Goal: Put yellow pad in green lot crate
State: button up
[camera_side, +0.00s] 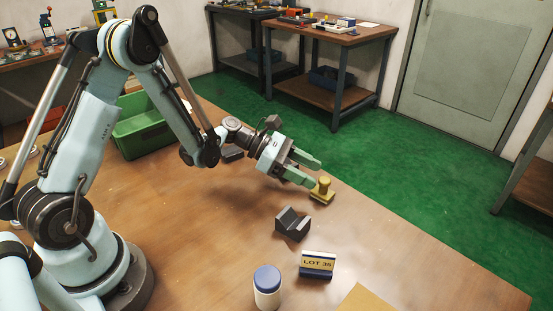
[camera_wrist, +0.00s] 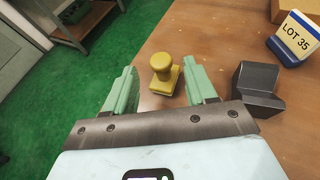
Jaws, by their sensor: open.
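The yellow pad (camera_side: 322,190) stands on the table near its far right edge, a square base with a knob handle on top. In the wrist view the yellow pad (camera_wrist: 163,74) is upright, ahead of my gripper and between the lines of its two fingers. My gripper (camera_side: 309,171) is open and empty, its pale green fingers (camera_wrist: 163,92) pointing toward the pad. Whether a finger touches the pad I cannot tell. The green lot crate (camera_side: 140,135) stands on the table behind my arm at the left; my arm hides part of it.
A dark grey V-shaped block (camera_side: 292,224) lies near the pad, beside my right finger in the wrist view. A LOT 35 sign (camera_side: 317,264) and a white jar with a blue lid (camera_side: 267,287) stand toward the front. The table's edge is close behind the pad.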

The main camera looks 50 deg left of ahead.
jog(key=v, duration=0.5)
jog(key=shift+s+a+r, duration=0.1)
jog(key=shift+a, duration=0.05)
jog(key=s+r+m+y, duration=0.3)
jog(key=s+m+y, duration=0.2)
jog(key=m, duration=0.6)
jog(key=s+a+r+m+y, duration=0.1)
jog(key=s+r+m+y, duration=0.3)
jog(key=m, duration=0.7)
jog(key=s+y, duration=0.2)
jog(key=s, duration=0.1)
jog(key=shift+r, duration=0.2)
jog(key=shift+o, duration=0.3)
jog(key=shift+s+a+r+m+y, duration=0.15)
jog(key=shift+s+a+m+y, duration=0.2)
jog(key=shift+m, duration=0.45)
jog(key=o, duration=0.4)
jog(key=shift+s+a, duration=0.1)
jog(key=shift+s, duration=0.05)
jog(key=shift+o, duration=0.2)
